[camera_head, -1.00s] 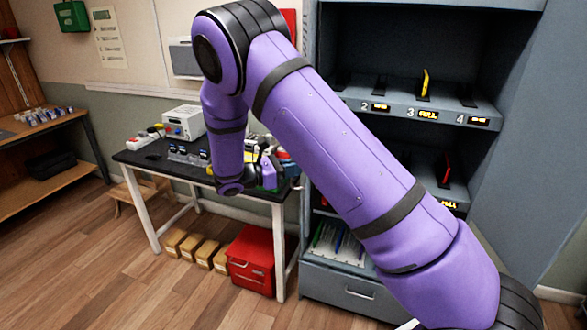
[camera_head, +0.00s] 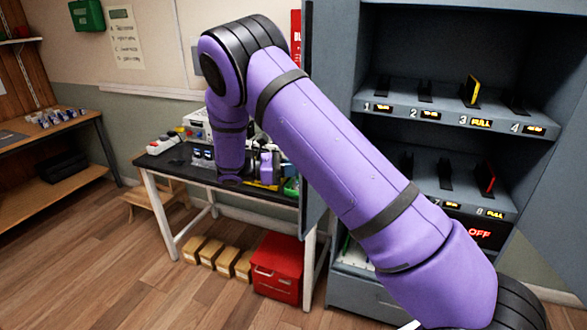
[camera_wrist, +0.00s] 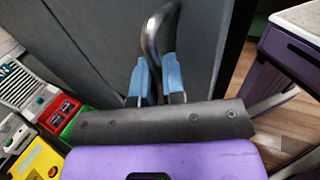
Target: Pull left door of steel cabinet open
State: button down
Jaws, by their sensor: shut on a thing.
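The grey steel cabinet (camera_head: 400,52) stands at the right in the head view, its interior exposed. Its left door (camera_head: 314,205) stands open and shows nearly edge-on, partly behind my arm. In the wrist view the grey door face (camera_wrist: 95,50) fills the top, with a curved metal handle (camera_wrist: 153,38) on it. My gripper (camera_wrist: 159,82) has its blue fingertips on either side of the handle's lower end, shut on it. In the head view the gripper is mostly hidden by my purple arm.
A dark worktable (camera_head: 165,162) with devices stands left of the door, close to my gripper. A red box (camera_head: 277,268) and several cardboard boxes (camera_head: 209,253) sit beneath it. The cabinet's right side panel or door (camera_head: 555,190) is at far right. The wooden floor at front left is clear.

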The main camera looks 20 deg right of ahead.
dwell(0.3)
jog(key=c, duration=1.2)
grip_release()
jog(key=shift+c, duration=0.2)
jog(key=v, duration=1)
jog(key=shift+a, duration=0.35)
jog(key=shift+w+a, duration=0.1)
jog(key=shift+w, duration=0.1)
